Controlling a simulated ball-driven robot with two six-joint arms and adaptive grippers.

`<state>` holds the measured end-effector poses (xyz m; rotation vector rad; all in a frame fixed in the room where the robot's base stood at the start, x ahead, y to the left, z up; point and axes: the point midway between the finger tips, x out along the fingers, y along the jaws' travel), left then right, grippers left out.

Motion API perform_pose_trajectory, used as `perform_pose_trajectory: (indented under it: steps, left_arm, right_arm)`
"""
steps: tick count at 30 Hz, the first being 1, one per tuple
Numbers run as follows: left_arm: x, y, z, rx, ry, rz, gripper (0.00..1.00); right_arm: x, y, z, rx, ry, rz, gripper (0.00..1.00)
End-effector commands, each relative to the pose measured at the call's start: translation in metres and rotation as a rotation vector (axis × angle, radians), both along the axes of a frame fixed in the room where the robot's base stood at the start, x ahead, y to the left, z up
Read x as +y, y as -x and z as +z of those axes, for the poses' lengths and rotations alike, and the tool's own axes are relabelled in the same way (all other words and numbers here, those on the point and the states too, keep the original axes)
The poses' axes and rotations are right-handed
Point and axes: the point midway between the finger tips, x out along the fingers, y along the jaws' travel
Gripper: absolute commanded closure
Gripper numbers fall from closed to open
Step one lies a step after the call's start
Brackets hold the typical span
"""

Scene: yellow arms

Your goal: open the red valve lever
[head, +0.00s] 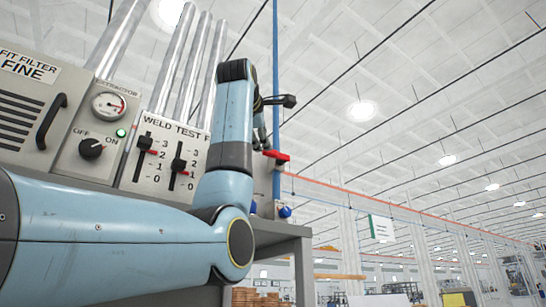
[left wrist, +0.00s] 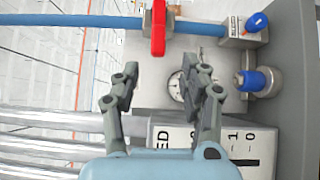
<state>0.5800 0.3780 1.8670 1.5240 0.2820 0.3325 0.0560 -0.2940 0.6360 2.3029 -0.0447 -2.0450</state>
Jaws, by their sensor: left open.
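The red valve lever (head: 277,156) sits on the blue pipe at the right end of the grey panel in the head view. In the left wrist view the lever (left wrist: 158,30) lies across the blue pipe (left wrist: 75,20), its long side crossing the pipe's line. My left gripper (left wrist: 166,88) is open and empty, with the lever beyond its fingertips and apart from them. In the head view the gripper (head: 262,132) is partly hidden behind my wrist, close above the lever. My right gripper is in neither view.
Blue-capped fittings (left wrist: 258,22) stand near the pipe's end. A gauge (left wrist: 176,86) shows between my fingers, behind them. The panel has a black knob (head: 91,148), sliders (head: 179,165) and a handle (head: 50,121). Open hall lies to the right.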

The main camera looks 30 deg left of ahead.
Motion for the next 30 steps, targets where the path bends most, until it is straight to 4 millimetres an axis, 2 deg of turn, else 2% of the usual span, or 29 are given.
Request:
perform_pose_trajectory:
  steps: [5, 12, 18, 23, 30]
  left_arm:
    - [0.009, -0.020, 0.004, 0.004, 0.001, 0.002, 0.56]
    - [0.028, -0.065, 0.007, 0.003, 0.000, 0.002, 0.56]
    - [0.038, -0.090, 0.006, 0.001, -0.001, 0.000, 0.56]
    - [0.041, -0.097, 0.004, -0.001, 0.000, 0.000, 0.56]
    - [0.041, -0.098, 0.003, -0.001, 0.000, 0.000, 0.57]
  right_arm:
    - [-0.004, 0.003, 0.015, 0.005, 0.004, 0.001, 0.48]
    - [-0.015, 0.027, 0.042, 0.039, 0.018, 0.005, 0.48]
    - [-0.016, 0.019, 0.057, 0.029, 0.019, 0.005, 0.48]
    - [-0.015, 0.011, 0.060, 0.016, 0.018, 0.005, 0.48]
    - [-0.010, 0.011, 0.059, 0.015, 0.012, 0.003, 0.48]
